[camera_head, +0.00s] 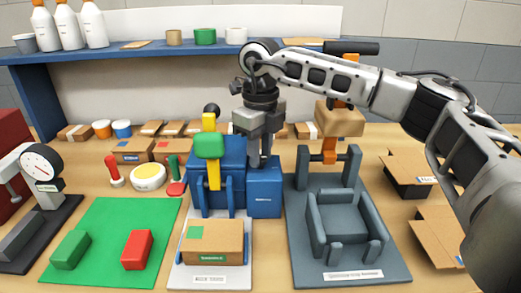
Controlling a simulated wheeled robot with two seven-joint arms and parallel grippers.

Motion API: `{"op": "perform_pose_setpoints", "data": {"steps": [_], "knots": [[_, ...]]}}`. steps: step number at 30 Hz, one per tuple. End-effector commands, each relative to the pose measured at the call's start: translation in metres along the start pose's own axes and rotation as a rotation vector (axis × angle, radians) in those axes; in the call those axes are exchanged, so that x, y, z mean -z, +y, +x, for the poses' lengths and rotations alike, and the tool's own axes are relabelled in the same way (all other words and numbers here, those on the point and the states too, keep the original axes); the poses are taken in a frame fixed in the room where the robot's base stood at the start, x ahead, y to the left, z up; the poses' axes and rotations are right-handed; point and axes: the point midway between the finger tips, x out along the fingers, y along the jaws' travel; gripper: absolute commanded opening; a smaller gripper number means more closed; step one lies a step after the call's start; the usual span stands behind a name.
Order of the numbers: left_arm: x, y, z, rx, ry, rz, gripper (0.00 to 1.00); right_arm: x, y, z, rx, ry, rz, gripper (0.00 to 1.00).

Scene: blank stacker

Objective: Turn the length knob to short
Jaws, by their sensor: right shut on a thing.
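My right gripper (263,160) points straight down at the top of the blue machine (265,195), over its right-hand box. Its fingers are shut on the length knob there. The knob is hidden by the fingers, so I cannot tell which way it is turned. The machine has a yellow upright with a green block and a black ball on top. A cardboard box with a green label (213,243) lies on the light plate in front of it. My left gripper is not in view.
A grey press with an orange post (330,150) stands close on the right. A green mat (105,240) with a green block and a red block lies left. A dial gauge (42,163) stands far left. Cardboard pieces (410,178) lie right, near my arm.

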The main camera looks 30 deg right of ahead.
Motion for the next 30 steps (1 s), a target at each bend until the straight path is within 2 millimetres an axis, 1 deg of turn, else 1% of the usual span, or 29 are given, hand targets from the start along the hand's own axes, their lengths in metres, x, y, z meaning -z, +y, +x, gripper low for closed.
{"op": "perform_pose_setpoints", "data": {"steps": [8, 15, 22, 30], "knots": [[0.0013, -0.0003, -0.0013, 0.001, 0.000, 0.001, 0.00, -0.0003, -0.0002, -0.0011, 0.001, -0.001, -0.189, 0.04], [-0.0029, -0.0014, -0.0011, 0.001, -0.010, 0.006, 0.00, -0.0006, -0.0001, -0.0016, 0.001, -0.002, -0.334, 0.04], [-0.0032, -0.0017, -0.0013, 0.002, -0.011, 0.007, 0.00, -0.0006, -0.0002, -0.0015, 0.002, -0.002, -0.412, 0.04], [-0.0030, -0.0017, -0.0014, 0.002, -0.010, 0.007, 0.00, -0.0008, -0.0002, -0.0018, 0.002, -0.004, -0.434, 0.04]]}}
